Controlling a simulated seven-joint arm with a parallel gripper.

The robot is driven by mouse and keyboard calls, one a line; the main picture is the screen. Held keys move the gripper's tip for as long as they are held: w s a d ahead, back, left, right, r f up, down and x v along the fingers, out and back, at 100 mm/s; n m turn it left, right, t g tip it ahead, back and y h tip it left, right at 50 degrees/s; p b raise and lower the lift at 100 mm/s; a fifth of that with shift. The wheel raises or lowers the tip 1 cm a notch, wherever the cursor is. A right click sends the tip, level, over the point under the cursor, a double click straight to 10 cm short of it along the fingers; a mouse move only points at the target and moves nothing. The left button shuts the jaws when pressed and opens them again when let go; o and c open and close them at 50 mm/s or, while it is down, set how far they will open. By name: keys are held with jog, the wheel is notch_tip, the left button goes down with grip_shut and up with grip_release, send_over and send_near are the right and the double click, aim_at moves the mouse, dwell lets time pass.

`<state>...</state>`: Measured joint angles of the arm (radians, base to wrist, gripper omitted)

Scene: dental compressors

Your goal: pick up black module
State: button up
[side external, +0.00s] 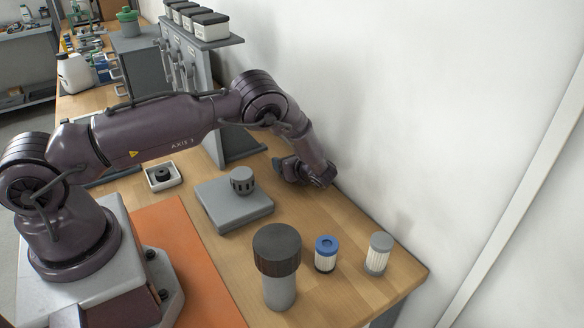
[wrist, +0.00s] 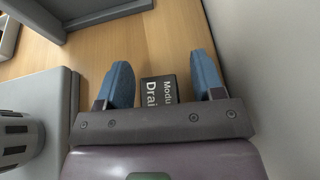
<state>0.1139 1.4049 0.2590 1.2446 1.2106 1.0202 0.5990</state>
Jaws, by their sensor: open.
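The black module (wrist: 158,90) shows in the wrist view as a small dark block with white lettering, partly cut off by my gripper's crossbar. It lies on the wooden table between the two blue fingers of my gripper (wrist: 160,66). The fingers are spread, with a gap to the module on each side. In the side external view my gripper (side external: 279,166) is low over the table near the wall, and I cannot make out the module there.
A grey plate (side external: 222,214) with a slotted grey cap (side external: 242,180) is beside my gripper. A dark-topped cylinder (side external: 278,255), a blue-topped filter (side external: 326,254) and a grey-topped filter (side external: 377,253) stand nearer the camera. A white tray (side external: 178,183) is farther left. The wall (side external: 420,150) is close.

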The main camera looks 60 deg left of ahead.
jog(key=shift+c, duration=0.3)
jog(key=c, duration=0.9)
jog(key=shift+c, duration=0.2)
